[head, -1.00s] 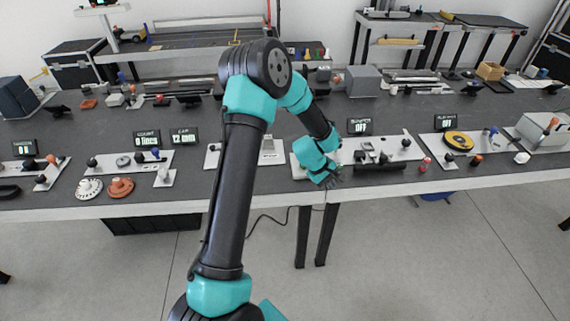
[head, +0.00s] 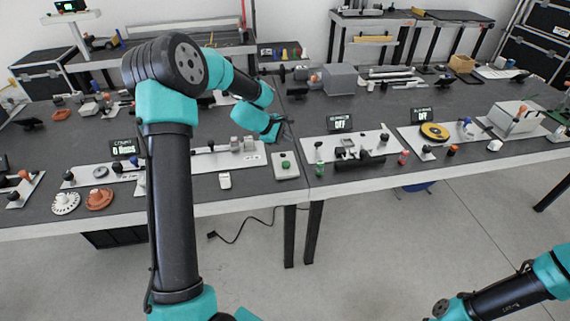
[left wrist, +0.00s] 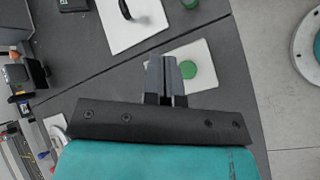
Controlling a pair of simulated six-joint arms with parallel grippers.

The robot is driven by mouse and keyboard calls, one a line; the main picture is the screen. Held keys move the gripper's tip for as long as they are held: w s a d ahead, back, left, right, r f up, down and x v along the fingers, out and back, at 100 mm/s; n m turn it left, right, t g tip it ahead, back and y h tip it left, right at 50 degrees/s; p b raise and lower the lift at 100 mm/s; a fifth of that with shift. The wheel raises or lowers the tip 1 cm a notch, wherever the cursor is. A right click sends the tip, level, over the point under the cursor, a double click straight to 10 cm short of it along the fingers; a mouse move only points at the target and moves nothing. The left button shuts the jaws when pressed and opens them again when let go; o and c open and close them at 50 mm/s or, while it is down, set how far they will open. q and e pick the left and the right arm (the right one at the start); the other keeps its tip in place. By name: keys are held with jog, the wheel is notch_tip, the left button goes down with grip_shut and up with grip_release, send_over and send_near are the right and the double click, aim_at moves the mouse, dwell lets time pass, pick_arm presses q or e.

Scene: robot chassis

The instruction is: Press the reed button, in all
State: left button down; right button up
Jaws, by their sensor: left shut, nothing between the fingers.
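A green push button (head: 286,165) sits on a small white plate (head: 278,175) near the table's front edge. I see no label on it that I can read. My left gripper (head: 284,127) is shut and empty, just behind the button and above the table. In the left wrist view the shut fingers (left wrist: 164,63) are beside the green button (left wrist: 187,71) and overlap its white plate (left wrist: 201,51). I cannot tell the height of the fingertips above it. My right gripper is not in view; only part of my right arm shows at the lower right.
A white plate with a black handle (head: 360,160) stands to the right, with a small green knob (head: 319,168) at its near left.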

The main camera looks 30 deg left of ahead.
aim_at(286, 164)
pick_arm(q)
jog(key=shift+f, duration=0.15)
jog(key=shift+f, duration=4.3)
jog(key=shift+f, duration=0.15)
jog(key=shift+f, duration=0.25)
jog(key=shift+f, duration=0.5)
jog(key=shift+r, duration=0.9)
jog(key=shift+r, duration=2.55)
